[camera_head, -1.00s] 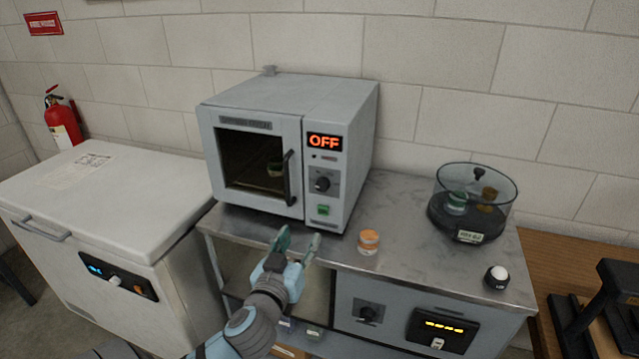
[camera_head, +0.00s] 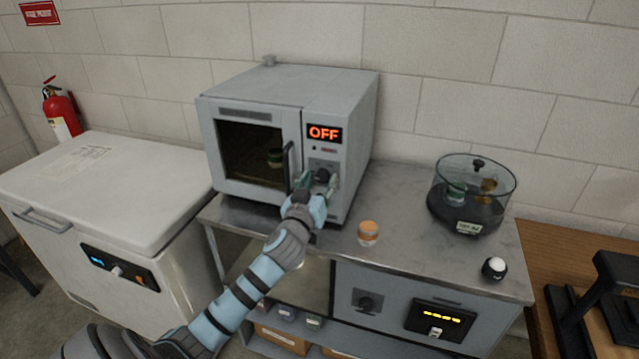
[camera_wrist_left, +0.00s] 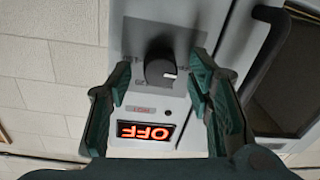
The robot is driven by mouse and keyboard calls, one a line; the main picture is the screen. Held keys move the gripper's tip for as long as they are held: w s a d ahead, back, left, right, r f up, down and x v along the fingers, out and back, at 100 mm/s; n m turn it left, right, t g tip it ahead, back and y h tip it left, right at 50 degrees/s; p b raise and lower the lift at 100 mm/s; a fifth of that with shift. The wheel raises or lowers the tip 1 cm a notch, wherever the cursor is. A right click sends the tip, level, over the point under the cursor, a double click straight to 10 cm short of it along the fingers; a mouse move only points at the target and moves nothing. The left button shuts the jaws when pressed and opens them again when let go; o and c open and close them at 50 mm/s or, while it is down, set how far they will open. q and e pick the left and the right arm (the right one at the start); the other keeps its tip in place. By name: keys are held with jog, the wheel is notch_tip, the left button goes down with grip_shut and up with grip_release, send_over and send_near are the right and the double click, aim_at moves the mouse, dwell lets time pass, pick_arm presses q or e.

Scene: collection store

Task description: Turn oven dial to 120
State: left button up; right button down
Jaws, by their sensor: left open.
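The grey oven (camera_head: 343,105) stands on the metal counter with its door shut. Its display (camera_head: 324,134) reads OFF in orange. The black oven dial (camera_head: 322,175) is below the display, partly covered by my left gripper (camera_head: 319,184). In the left wrist view, upside down, the dial (camera_wrist_left: 160,70) shows with a pale pointer mark. My left gripper (camera_wrist_left: 160,102) is open, its green fingers on either side of the dial. I cannot tell whether they touch it. My right gripper is not in view.
An orange-lidded jar (camera_head: 368,233) stands on the counter in front of the oven. A clear round desiccator (camera_head: 474,196) and a small dark object with a white top (camera_head: 494,268) are farther right. A white chest (camera_head: 110,190) stands left. The oven door handle (camera_head: 288,167) is close to my gripper.

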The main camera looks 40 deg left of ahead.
pick_arm(q)
grip_shut()
